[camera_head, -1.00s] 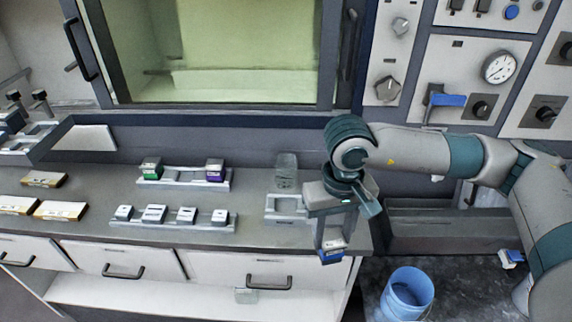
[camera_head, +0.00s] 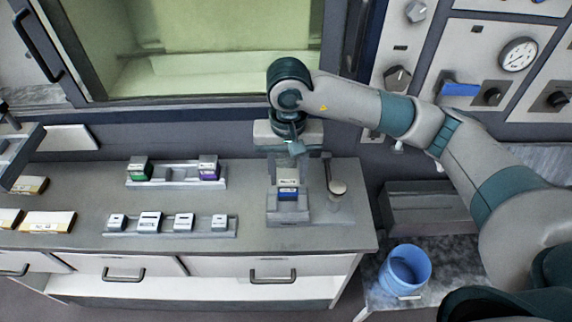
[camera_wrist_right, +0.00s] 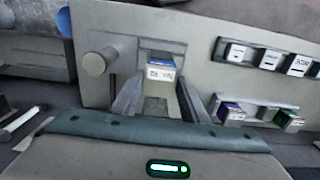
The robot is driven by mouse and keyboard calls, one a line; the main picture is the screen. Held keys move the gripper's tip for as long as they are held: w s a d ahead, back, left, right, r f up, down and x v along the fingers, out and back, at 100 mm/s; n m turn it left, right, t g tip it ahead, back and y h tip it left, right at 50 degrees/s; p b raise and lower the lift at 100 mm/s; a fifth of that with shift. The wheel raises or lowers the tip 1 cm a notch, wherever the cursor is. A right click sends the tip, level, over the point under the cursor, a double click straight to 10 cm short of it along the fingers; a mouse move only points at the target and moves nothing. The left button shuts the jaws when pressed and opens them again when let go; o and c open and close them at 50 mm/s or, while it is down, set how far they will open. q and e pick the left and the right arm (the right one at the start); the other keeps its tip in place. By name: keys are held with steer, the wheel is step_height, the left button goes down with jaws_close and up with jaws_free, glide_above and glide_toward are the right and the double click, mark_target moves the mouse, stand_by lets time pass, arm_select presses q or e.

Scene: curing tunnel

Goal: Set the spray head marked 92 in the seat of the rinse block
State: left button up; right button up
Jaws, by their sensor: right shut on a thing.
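My right gripper (camera_head: 288,186) is shut on a spray head (camera_head: 288,194) with a white label and a blue band; the print is too small to read surely. It is upright over the grey rinse block (camera_head: 290,218), at the right end of the bench. I cannot tell whether it touches the seat, which the head and fingers hide. In the right wrist view, the spray head (camera_wrist_right: 160,72) shows between the two fingers of the gripper (camera_wrist_right: 158,98). My left gripper is not in view.
A post with a round cap (camera_head: 337,187) stands close right of the rinse block. To the left, a back rack (camera_head: 178,185) holds a green and a purple piece, and a front rack (camera_head: 170,233) holds several grey pieces. A blue bucket (camera_head: 405,268) stands lower right.

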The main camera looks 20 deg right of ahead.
mark_target(288, 177)
steer(key=shift+f, duration=0.6)
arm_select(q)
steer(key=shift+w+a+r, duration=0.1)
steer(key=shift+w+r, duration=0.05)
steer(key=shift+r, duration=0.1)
arm_select(e)
steer(key=shift+f, duration=0.95)
